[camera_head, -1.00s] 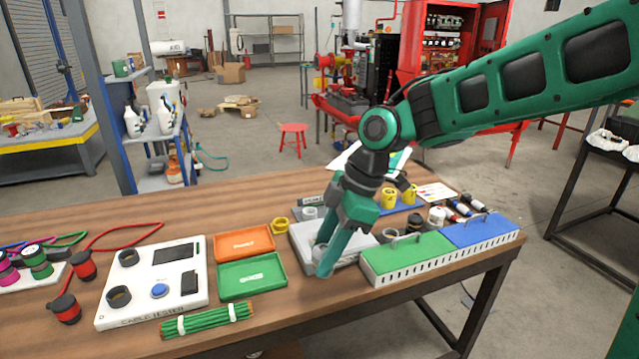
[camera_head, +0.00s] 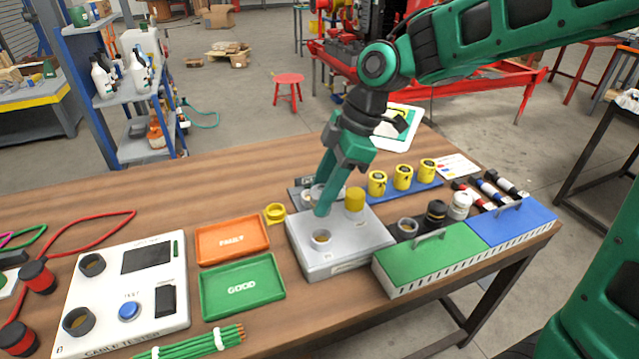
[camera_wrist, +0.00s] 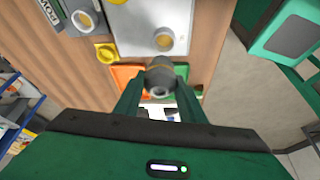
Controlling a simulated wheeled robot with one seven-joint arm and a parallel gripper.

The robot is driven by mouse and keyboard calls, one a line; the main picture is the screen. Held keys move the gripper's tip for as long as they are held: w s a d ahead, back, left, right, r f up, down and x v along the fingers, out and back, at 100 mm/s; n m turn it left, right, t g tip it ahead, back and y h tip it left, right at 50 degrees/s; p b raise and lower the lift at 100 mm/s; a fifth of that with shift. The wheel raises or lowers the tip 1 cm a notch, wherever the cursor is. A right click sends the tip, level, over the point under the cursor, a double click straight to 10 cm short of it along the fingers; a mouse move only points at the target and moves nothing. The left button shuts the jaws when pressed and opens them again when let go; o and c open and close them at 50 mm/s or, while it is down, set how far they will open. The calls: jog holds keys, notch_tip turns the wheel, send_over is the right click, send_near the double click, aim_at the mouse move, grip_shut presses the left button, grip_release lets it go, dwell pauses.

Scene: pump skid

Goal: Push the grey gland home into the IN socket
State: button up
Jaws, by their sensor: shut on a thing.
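My gripper (camera_wrist: 160,82) is shut on a grey gland (camera_wrist: 160,70), held at the fingertips in the wrist view. In the head view my gripper (camera_head: 322,208) is over the left rear part of a grey metal box (camera_head: 345,262), and the fingers mostly hide the gland. The box has a round grey collar socket (camera_head: 320,237) on its front left top, also in the wrist view (camera_wrist: 163,38). A yellow gland (camera_head: 355,199) stands on the box's rear right. The gland appears apart from the socket. I cannot read an IN label.
An orange tray (camera_head: 232,243) and a green tray (camera_head: 243,288) lie left of the box, with a yellow ring (camera_head: 275,212) behind. A green-lidded case (camera_head: 430,260) stands close on the right. Yellow glands on a blue strip (camera_head: 415,193) stand behind.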

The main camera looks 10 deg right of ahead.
jog(key=shift+f, duration=2.55)
jog(key=shift+s+f, duration=0.1)
jog(key=shift+f, duration=1.6)
jog(key=o, duration=1.2)
jog(key=v, duration=1)
jog(key=shift+d+r, duration=0.15)
jog(key=shift+r, duration=0.2)
